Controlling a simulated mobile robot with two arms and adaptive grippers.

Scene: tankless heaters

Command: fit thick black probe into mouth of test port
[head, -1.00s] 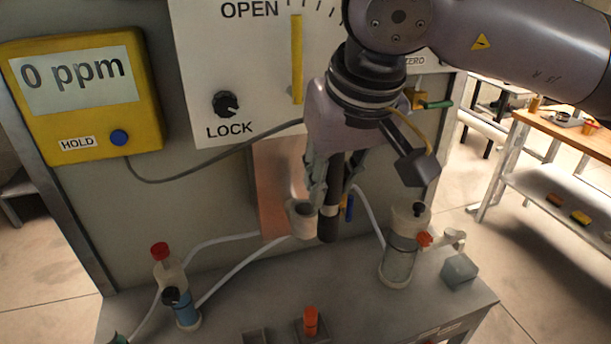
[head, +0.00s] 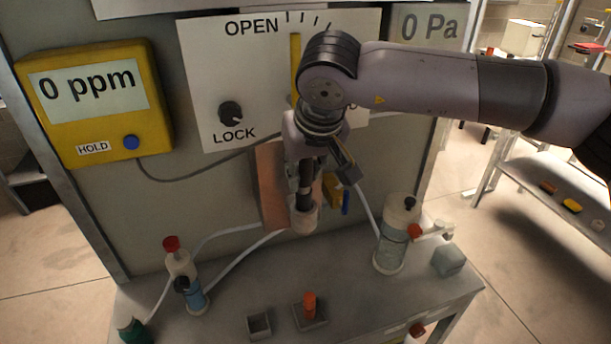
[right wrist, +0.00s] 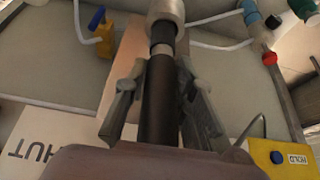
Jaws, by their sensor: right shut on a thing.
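The thick black probe (head: 305,174) is held upright in my right gripper (head: 304,178). Its lower end meets the mouth of the pale round test port (head: 304,216), which sticks out from the copper-coloured plate. In the right wrist view, the black probe (right wrist: 158,105) runs between the two fingers of my right gripper (right wrist: 157,80). Its banded tip lines up with the test port (right wrist: 166,10) and overlaps its mouth. How deep the tip sits inside cannot be told. My left gripper is in neither view.
A yellow meter (head: 95,100) reading 0 ppm is on the panel at left. A yellow valve with a blue handle (head: 345,203) is just right of the port. A clear bottle (head: 390,250) and an orange-topped piece (head: 309,305) stand on the grey bench (head: 225,290).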

